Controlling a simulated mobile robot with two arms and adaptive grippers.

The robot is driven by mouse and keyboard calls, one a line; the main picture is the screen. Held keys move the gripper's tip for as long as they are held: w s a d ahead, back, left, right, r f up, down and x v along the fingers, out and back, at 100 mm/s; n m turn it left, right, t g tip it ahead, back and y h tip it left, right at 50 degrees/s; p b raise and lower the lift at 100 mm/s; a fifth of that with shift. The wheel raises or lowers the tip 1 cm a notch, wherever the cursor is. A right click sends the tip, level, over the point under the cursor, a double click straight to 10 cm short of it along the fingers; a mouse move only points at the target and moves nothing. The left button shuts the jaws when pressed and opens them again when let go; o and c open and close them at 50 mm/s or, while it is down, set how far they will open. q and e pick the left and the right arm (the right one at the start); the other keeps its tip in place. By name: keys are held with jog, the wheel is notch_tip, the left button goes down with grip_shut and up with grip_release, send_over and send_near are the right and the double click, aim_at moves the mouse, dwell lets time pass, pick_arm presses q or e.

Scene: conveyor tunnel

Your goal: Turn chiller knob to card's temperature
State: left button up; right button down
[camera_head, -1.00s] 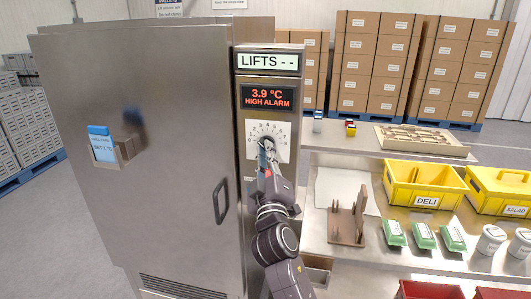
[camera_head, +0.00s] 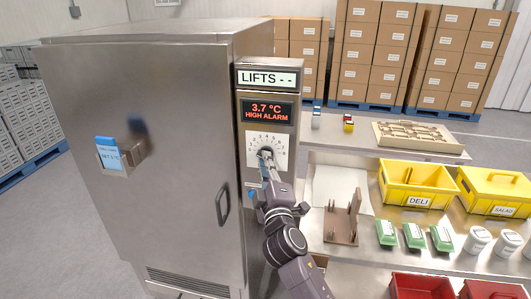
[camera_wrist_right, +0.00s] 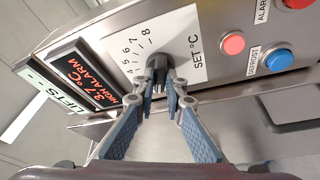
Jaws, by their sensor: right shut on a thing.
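The chiller (camera_head: 165,150) is a tall steel cabinet. Its control panel carries a white dial plate (camera_head: 281,142) marked SET °C around a grey knob (camera_head: 264,151). My right gripper (camera_head: 266,161) is shut on the knob, with its fingers on either side of it in the wrist view (camera_wrist_right: 160,88). The knob (camera_wrist_right: 157,64) is partly hidden by the fingers, and its pointer is unclear. The red display (camera_head: 267,112) reads 3.7 °C HIGH ALARM. A blue-and-white card (camera_head: 110,158) sits in a holder on the door. It reads SET with a small, blurred °C figure. My left gripper is out of view.
A pink button (camera_wrist_right: 232,43), a blue DEFROST button (camera_wrist_right: 279,60) and a red alarm button (camera_wrist_right: 296,3) sit near the knob. The door handle (camera_head: 222,205) is left of my arm. A table with yellow bins (camera_head: 407,200) and green packs stands right.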

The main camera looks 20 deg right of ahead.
dwell(0.3)
jog(key=c, duration=2)
grip_release()
jog(key=v, duration=1.2)
